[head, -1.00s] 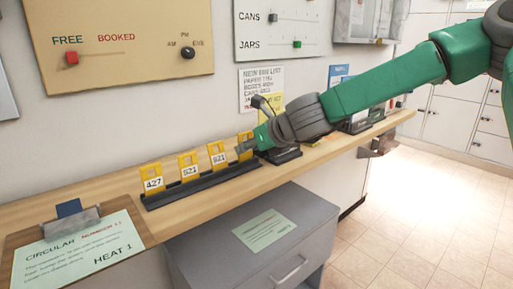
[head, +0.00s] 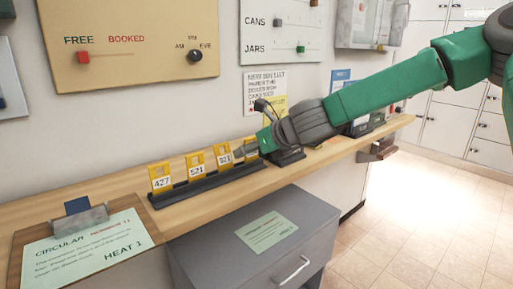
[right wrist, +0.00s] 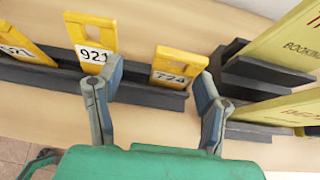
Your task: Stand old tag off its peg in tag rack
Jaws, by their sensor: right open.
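The tag rack (head: 205,188) is a long dark bar on the wooden shelf, holding yellow numbered tags. The tags 427 (head: 160,178), 521 (head: 195,165) and 921 (head: 224,152) stand in a row. The end tag, 724 (right wrist: 178,62), is mostly hidden by my gripper in the head view. In the right wrist view it sits lower than tag 921 (right wrist: 94,42). My right gripper (right wrist: 158,75) is open, with its fingers on either side of tag 724 and no clear grip on it. Its left finger is close to tag 921. My left gripper is not in view.
Dark stepped holders with yellow booklets (right wrist: 275,105) stand just right of the rack. A clipboard (head: 82,250) lies at the shelf's left end. A grey drawer cabinet (head: 225,255) is below the shelf. Wall panels with sliders hang behind.

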